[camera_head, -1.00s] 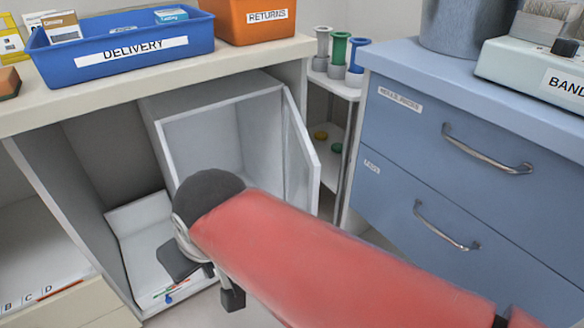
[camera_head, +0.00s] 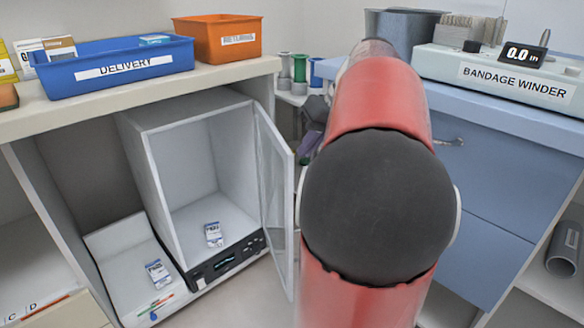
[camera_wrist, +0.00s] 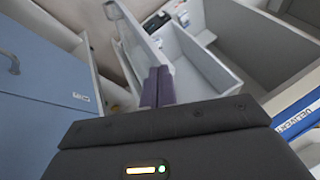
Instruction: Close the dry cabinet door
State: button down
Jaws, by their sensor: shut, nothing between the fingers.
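The dry cabinet (camera_head: 158,185) is a white box under the counter with a dark control panel at its lower front. Its framed glass door (camera_head: 291,205) stands open on the right side, swung out toward me. A small labelled packet (camera_head: 214,234) lies inside. My gripper (camera_head: 307,143) shows partly behind my arm, just right of the door, on its outer side. In the wrist view the purple fingers (camera_wrist: 157,84) are together and empty, close to the door (camera_wrist: 138,42). I cannot tell whether they touch it.
A second packet (camera_head: 158,273) lies on the white tray left of the cabinet. The blue drawer unit (camera_head: 480,185) stands right of my arm. A blue delivery bin (camera_head: 120,66) and an orange returns bin (camera_head: 216,38) sit on the counter above.

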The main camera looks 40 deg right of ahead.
jog(key=s+d+t, duration=0.1)
jog(key=s+d, duration=0.2)
jog(key=d, duration=0.5)
jog(key=w+a+f+b, duration=0.2)
jog(key=w+a+f, duration=0.4)
jog(key=f, duration=0.1)
jog(key=shift+w+a+f, duration=0.2)
jog(key=shift+a, duration=0.1)
